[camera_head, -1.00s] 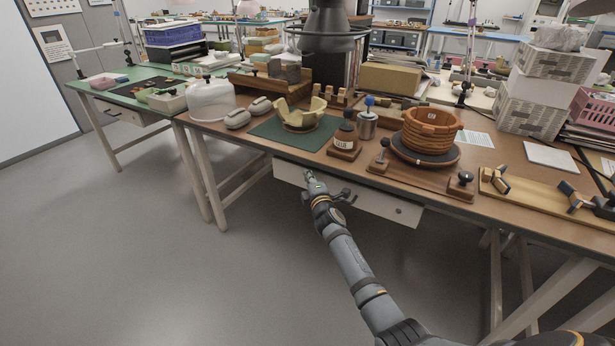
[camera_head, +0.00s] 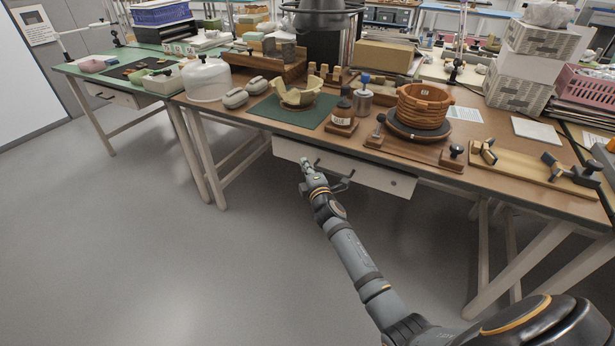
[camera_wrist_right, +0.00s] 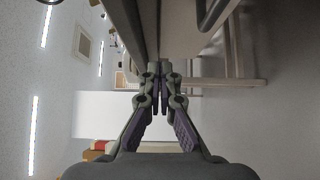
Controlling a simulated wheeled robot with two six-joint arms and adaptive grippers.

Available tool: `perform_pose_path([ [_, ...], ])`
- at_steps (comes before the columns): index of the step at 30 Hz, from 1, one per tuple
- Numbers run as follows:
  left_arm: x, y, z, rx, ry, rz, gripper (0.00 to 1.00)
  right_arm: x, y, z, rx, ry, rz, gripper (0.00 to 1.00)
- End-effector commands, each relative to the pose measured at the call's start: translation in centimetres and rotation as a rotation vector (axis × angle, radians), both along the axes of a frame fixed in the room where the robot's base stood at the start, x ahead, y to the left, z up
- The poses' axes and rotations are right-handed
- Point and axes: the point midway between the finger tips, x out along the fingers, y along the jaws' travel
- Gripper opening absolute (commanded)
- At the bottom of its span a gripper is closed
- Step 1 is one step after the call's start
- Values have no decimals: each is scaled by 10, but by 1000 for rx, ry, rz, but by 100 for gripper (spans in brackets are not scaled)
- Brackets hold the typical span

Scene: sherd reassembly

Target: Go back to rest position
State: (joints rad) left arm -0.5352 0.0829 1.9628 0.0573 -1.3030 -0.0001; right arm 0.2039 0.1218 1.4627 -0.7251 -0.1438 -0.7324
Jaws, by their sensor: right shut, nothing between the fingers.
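My right gripper (camera_head: 306,165) is shut and empty, held in front of the workbench near its drawer front. In the right wrist view the fingertips of the right gripper (camera_wrist_right: 160,72) meet with nothing between them. On the bench, a partly built cream pot (camera_head: 297,92) stands on a green mat (camera_head: 268,112). A brown banded vessel (camera_head: 424,104) stands on a dark turntable (camera_head: 418,130) to its right. My left gripper is not in view.
The bench front with a white drawer (camera_head: 380,180) is close to my right gripper. A glue bottle (camera_head: 343,112), a metal can (camera_head: 363,99) and a wooden clamp board (camera_head: 530,170) are on the bench. The grey floor (camera_head: 150,240) is clear at left.

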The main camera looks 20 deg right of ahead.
Motion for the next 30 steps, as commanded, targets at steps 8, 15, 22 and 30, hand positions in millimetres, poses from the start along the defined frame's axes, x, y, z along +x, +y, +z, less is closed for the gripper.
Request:
perform_pose_path([
  [8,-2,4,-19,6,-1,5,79,-50,7,-2,1,3,0,0],
  [15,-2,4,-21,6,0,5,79,-59,8,-1,1,1,0,0],
  [22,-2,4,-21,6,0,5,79,-61,6,-7,21,15,-8,0],
  [30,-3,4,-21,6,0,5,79,-157,-17,-150,581,380,-306,0],
])
